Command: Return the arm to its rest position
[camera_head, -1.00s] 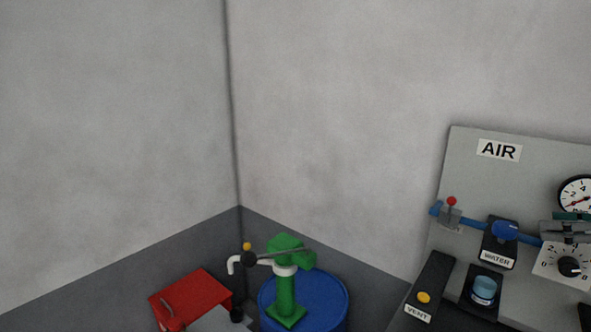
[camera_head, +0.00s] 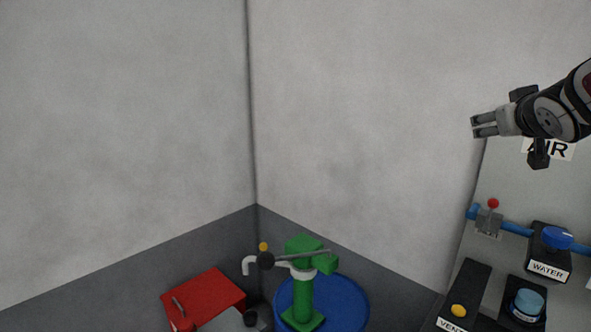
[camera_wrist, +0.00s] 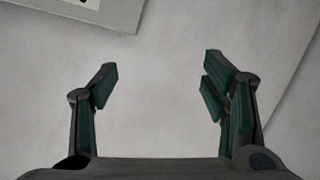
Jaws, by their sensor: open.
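My gripper (camera_head: 484,125) is at the upper right of the head view, in front of the top of the grey panel and pointing left. Part of my arm runs out of the right edge. In the wrist view my gripper (camera_wrist: 160,82) has its two dark green-padded fingers wide apart, with nothing between them. The fingers touch nothing that I can see.
The grey panel (camera_head: 502,183) carries a blue pipe, a red-tipped lever (camera_head: 491,212), a blue WATER knob (camera_head: 556,238) and a VENT button (camera_head: 459,311). A green hand pump (camera_head: 303,295) stands on a blue drum (camera_head: 352,300). A red box (camera_head: 208,293) is lower left. Upper left is clear.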

